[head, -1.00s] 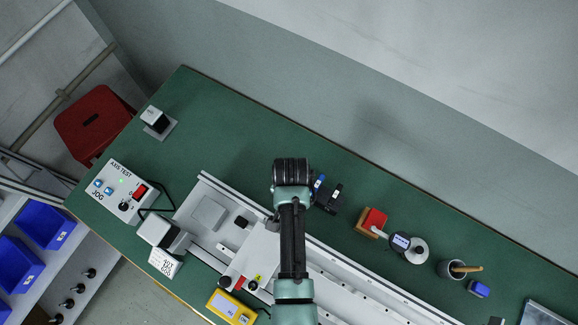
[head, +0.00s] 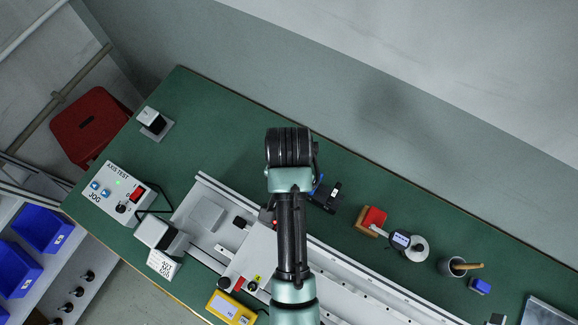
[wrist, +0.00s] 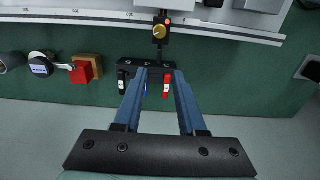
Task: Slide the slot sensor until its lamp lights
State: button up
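The slot sensor (wrist: 160,30) is a small black block with a brass knob, at the edge of the grey rail (wrist: 95,15) in the wrist view. A red light glows on it. In the head view the sensor (head: 266,216) shows beside my arm, partly hidden by it, with the red light visible. My gripper (wrist: 159,72) is open, its two blue fingers apart with nothing held between them. In the wrist view its fingertips lie below the sensor, apart from it, over the tool rack. My arm hides the gripper in the head view.
A black tool rack (wrist: 148,67) with red and blue handles stands behind the gantry. A red-topped wooden block (head: 371,220), a dial gauge (head: 402,242) and a cup (head: 450,267) stand to its right. The jog box (head: 118,192) is at left.

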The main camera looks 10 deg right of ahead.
jog(key=shift+r, duration=1.25)
jog(key=w+r+n+t+b, duration=0.1)
jog(key=w+r+n+t, duration=0.1)
jog(key=w+r+t, duration=0.95)
jog(key=w+r+n+t+b, duration=0.15)
jog(key=w+r, duration=0.25)
jog(key=r, duration=0.7)
jog(key=w+r+n+t+p, duration=0.15)
jog(key=w+r, duration=0.25)
jog(key=r, duration=0.6)
jog(key=s+r+t, duration=0.4)
jog(key=r, duration=0.6)
jog(key=s+a+r+n+t+b, duration=0.1)
jog(key=s+r+t, duration=0.3)
jog(key=r, duration=0.5)
jog(key=s+a+r+n+t+b, duration=0.1)
jog(key=s+r+t, duration=0.4)
jog(key=r, duration=0.5)
jog(key=shift+s+r, duration=0.3)
jog(key=shift+s, duration=0.25)
jog(key=shift+a+f, duration=0.1)
